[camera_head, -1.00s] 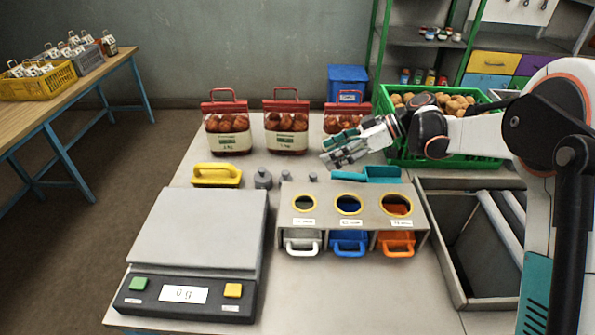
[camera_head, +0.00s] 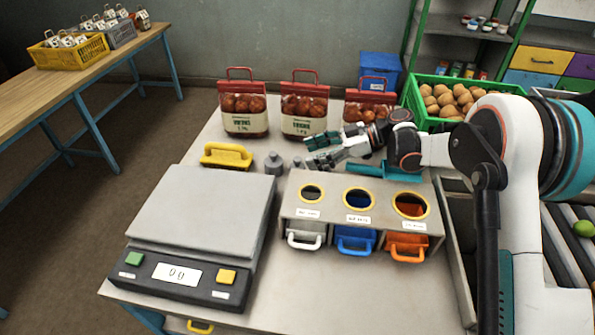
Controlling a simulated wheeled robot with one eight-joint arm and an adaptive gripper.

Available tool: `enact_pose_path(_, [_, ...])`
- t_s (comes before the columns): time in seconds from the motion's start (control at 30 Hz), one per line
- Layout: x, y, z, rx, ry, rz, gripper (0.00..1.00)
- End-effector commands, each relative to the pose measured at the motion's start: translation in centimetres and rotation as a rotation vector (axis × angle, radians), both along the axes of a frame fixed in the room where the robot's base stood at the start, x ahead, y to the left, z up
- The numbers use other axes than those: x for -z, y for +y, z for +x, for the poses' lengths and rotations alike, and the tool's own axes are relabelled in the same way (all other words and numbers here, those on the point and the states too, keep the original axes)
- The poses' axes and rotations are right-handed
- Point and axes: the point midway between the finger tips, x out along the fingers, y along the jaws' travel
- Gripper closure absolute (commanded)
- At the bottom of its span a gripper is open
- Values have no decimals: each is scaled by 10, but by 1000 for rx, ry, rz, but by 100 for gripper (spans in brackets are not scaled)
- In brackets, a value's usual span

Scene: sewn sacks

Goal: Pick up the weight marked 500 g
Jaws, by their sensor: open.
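Several grey metal weights stand in a row behind the three-hole box. The largest weight (camera_head: 274,164) is at the left, beside the yellow-handled block. A smaller weight (camera_head: 297,162) stands to its right, close to my gripper's tips. I cannot read any marking on them, so which is 500 g does not show. My gripper (camera_head: 314,154) is open and empty, reaching in from the right with its fingers pointing left, near the smaller weights. It partly covers that end of the row.
The scale (camera_head: 200,225) stands at front left, with a yellow-handled block (camera_head: 227,155) behind it. The three-hole box (camera_head: 355,210) is in front of my gripper, a teal scoop (camera_head: 385,170) beside it. Sacks (camera_head: 303,105) stand behind; a green potato crate (camera_head: 420,112) is at right.

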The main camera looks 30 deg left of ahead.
Motion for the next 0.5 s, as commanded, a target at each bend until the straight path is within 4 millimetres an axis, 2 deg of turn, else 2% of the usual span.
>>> enact_pose_path(0.23, [7, 10, -7, -1, 1, -1, 39])
enact_pose_path(0.5, [22, 39, -26, -2, 1, 0, 39])
